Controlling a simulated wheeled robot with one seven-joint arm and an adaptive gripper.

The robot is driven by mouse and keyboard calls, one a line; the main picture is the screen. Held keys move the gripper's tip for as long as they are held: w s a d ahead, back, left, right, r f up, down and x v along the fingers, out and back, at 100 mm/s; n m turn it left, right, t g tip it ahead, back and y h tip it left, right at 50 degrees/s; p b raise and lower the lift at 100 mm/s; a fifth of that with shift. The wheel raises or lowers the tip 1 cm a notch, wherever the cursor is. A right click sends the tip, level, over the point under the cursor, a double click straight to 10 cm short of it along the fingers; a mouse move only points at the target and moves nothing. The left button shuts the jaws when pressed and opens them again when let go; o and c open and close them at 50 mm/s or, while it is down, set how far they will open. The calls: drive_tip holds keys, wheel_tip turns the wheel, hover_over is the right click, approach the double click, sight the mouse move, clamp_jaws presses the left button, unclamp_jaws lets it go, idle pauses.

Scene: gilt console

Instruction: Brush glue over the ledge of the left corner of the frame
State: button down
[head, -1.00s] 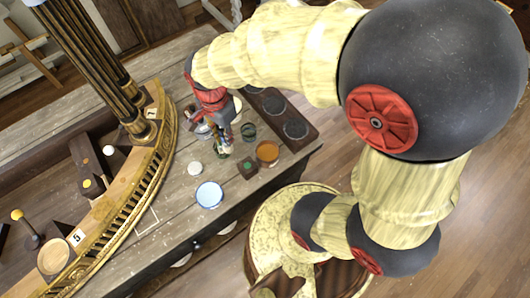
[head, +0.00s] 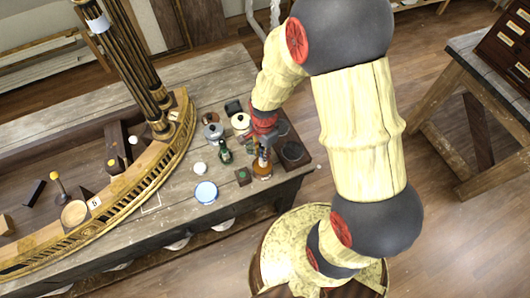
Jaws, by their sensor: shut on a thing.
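The gilt curved frame (head: 150,182) lies on the grey wooden bench, with a pierced gallery along its curved edge and dark gilt columns (head: 135,65) rising at its far end. I cannot make out the ledge of its left corner. My gripper (head: 264,150) is at the right end of the bench, well to the right of the frame. It points down over an amber jar (head: 262,171) and is shut on a thin thing, likely the brush. The brush is mostly hidden by the fingers and is too small to tell whether its tip is inside the jar.
A lidded grey pot (head: 214,131) stands behind. A dark tray (head: 294,153) with round wells lies at right.

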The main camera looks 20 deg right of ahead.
drive_tip(key=shift+w+d+f+b, duration=0.1)
drive_tip(key=shift+w+f+b, duration=0.2)
drive_tip(key=shift+f+b, duration=0.6)
drive_tip(key=shift+w+d+f+b, duration=0.1)
drive_tip(key=shift+w+f+b, duration=0.15)
drive_tip(key=shift+f+b, duration=0.65)
drive_tip(key=shift+w+f+b, duration=0.3)
drive_tip(key=shift+f+b, duration=0.2)
drive_tip(key=shift+f, duration=0.8)
drive_tip(key=shift+s+f, duration=0.1)
drive_tip(key=shift+f, duration=0.45)
wheel_tip(320, 180, up, 7)
drive_tip(key=p, duration=0.4)
drive_tip(key=shift+p, duration=0.4)
idle(0.6)
